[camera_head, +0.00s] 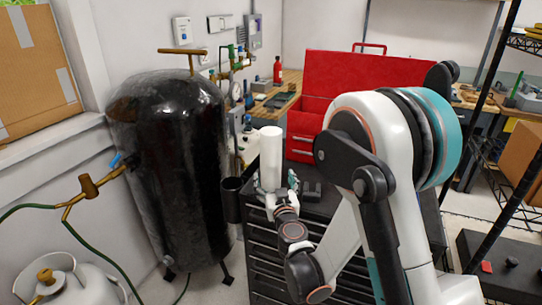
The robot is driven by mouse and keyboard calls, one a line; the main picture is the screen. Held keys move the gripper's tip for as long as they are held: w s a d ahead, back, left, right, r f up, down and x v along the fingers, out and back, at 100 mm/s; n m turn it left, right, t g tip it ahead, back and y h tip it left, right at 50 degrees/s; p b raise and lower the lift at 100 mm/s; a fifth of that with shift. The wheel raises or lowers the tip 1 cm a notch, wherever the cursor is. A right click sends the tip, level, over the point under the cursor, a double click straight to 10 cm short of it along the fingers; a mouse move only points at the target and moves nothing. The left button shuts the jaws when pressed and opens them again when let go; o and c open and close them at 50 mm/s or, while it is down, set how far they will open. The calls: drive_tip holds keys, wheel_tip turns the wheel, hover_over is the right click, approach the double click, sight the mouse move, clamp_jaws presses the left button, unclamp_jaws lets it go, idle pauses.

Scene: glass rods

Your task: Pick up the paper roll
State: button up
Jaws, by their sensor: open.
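The paper roll (271,156) is a white upright cylinder. It stands at the left side of the dark tool cabinet's top. My gripper (274,187) is at the lower part of the roll, with one finger showing to its left and one to its right. The gripper is open. My wrist hides the roll's base, and I cannot tell whether the fingers touch it.
The black cabinet (262,262) has several drawers. A red toolbox (338,75) with a raised lid is behind the roll. A dark cup (232,199) is at the cabinet's left. A large black tank (172,160) stands left. Metal shelving (510,85) is on the right.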

sight(273, 175)
drive_tip(key=x, duration=0.2)
drive_tip(key=b+x, duration=0.1)
drive_tip(key=x, duration=0.1)
drive_tip(key=b+x, duration=0.1)
drive_tip(key=x, duration=0.1)
drive_tip(key=shift+w+d+f, duration=0.15)
drive_tip(key=shift+w+f, duration=0.05)
drive_tip(key=shift+f, duration=0.1)
drive_tip(key=shift+w+r, duration=0.1)
drive_tip(key=shift+w, duration=0.35)
drive_tip(key=c, duration=1.3)
